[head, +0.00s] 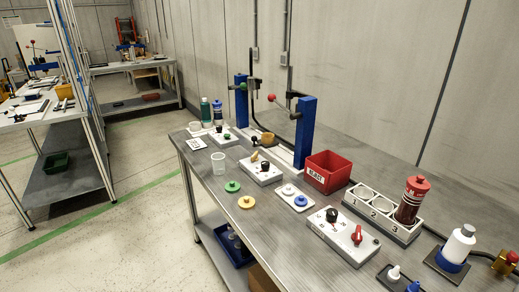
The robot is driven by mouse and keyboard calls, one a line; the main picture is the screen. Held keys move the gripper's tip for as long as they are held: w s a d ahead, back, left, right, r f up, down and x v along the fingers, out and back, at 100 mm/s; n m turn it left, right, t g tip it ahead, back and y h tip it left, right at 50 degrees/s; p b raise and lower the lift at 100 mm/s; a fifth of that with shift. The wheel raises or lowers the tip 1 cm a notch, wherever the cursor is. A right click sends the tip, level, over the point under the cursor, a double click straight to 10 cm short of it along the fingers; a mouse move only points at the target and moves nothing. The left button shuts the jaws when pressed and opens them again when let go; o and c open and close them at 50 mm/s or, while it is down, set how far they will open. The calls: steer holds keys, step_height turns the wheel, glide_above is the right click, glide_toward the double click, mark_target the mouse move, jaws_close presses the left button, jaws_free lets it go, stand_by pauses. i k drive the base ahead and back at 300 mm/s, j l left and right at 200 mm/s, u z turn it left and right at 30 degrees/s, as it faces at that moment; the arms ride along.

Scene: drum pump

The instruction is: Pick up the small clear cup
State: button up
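The small clear cup (218,164) stands upright on the grey workbench (215,191), near its front left edge. It is see-through with a pale rim and looks empty. A green disc (232,186) lies just to its right and nearer to me. My gripper does not show in the head view, so I cannot see whether it is open or shut.
A yellow disc (246,202) and a control box with a knob (261,168) are near the cup. A red bin (327,171), blue posts (305,133) and a numbered holder (383,212) stand farther right. Bottles (205,112) stand at the far end.

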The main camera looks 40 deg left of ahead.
mark_target(219, 164)
steer(key=u, duration=1.3)
steer(key=i+j+z, duration=0.1)
steer(key=i+j, duration=0.15)
steer(key=i+j+z, duration=0.25)
steer(key=i+j, duration=0.2)
steer(key=j, duration=0.2)
steer(key=i+j+z, duration=0.2)
steer(key=i+j, duration=0.15)
steer(key=j, duration=0.3)
steer(key=i+j+z, duration=0.1)
steer(key=j, duration=0.3)
steer(key=i+j+z, duration=0.1)
steer(key=i+j, duration=0.15)
steer(key=j, duration=0.1)
